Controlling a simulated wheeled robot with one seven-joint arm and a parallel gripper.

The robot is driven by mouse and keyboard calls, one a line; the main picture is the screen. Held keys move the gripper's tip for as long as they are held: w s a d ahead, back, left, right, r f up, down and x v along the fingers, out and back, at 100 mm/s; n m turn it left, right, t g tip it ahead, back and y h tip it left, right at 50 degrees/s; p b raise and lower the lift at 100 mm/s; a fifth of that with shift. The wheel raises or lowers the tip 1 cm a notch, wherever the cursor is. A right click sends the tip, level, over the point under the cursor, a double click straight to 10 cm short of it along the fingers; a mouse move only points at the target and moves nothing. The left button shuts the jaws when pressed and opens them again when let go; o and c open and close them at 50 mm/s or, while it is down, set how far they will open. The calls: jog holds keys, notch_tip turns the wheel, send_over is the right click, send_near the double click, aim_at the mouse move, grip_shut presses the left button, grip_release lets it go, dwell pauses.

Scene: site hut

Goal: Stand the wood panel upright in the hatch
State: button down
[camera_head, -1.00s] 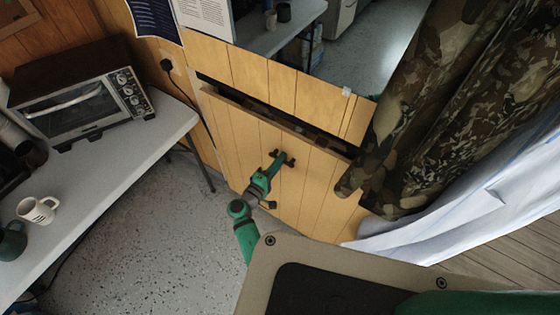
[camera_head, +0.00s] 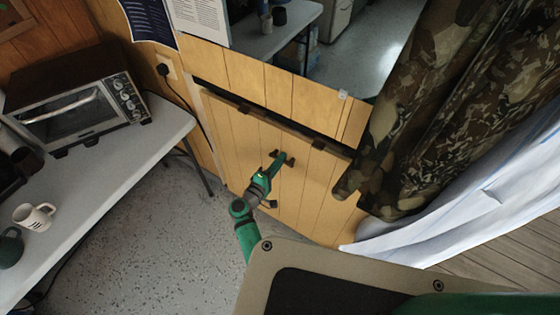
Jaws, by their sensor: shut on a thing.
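The wood panel (camera_head: 236,150) is a large sheet of light vertical boards in the middle of the view. It stands nearly upright, low in the wall. The hatch (camera_head: 262,106) shows as a dark slot between the panel's top edge and the boarded wall above. Dark blocks sit along that slot. My gripper (camera_head: 284,158) is at the panel's front face, shut on a part there; its fingers hide that part. The panel's lower edge is partly hidden behind my arm and body, so I cannot tell how it sits at the bottom.
A white table (camera_head: 110,165) with a toaster oven (camera_head: 78,105) and a mug (camera_head: 34,216) stands at the left. A camouflage cloth (camera_head: 440,110) and a white sheet (camera_head: 450,215) hang close to the panel's right side. Speckled floor (camera_head: 150,240) is free between table and panel.

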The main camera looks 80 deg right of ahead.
jog(key=shift+d+r, duration=0.2)
jog(key=shift+d, duration=0.05)
jog(key=shift+s+d, duration=0.25)
jog(key=shift+d, duration=0.45)
jog(key=shift+f, duration=0.55)
dwell(0.4)
